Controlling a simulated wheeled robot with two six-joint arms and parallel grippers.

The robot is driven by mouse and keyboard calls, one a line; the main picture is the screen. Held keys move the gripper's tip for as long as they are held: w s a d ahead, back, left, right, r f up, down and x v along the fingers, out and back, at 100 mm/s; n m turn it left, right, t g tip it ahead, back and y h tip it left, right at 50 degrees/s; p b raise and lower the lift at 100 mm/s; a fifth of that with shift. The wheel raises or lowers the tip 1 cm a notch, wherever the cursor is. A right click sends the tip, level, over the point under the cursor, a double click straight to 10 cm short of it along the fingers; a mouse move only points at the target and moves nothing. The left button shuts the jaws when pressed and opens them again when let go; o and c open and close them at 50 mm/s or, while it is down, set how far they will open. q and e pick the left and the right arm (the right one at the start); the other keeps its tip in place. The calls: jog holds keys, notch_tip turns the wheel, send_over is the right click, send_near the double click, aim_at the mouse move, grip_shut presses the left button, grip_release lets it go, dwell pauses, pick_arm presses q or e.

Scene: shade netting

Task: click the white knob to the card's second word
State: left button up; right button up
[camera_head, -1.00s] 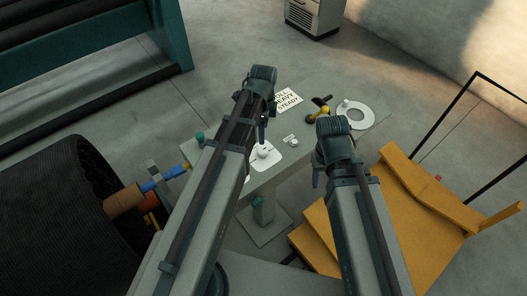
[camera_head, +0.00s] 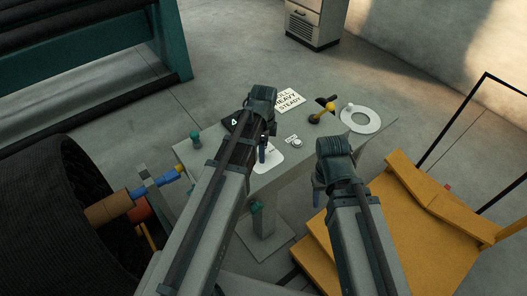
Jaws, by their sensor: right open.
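The card (camera_head: 289,100) lies at the back of the grey table; its lines read "HEAVY" and "STEADY" under a top line partly hidden, ending in "ULL". A white plate (camera_head: 272,162) lies near the table's front edge, partly covered by my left arm; the white knob on it is hidden now. My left gripper (camera_head: 263,155) points down over this plate; its jaws are too hidden to tell, as is any contact. My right gripper (camera_head: 317,195) hangs open and empty, in front of the table's near edge.
A small white button (camera_head: 296,142) sits right of the plate. Behind it are a yellow-and-black lever (camera_head: 321,112) and a white ring-shaped dial (camera_head: 373,126). A teal knob (camera_head: 195,138) stands at the left edge. A yellow cart (camera_head: 420,215) stands right.

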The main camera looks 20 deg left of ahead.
pick_arm(q)
jog(key=shift+c, duration=0.2)
grip_shut()
jog(key=shift+n, duration=0.3)
jog(key=n, duration=0.3)
jog(key=shift+n, duration=0.3)
jog(key=n, duration=0.4)
jog(key=shift+w+n, duration=0.1)
jog(key=shift+n, duration=0.2)
jog(key=n, duration=0.4)
jog(key=shift+a, duration=0.1)
jog(key=shift+n, duration=2.4)
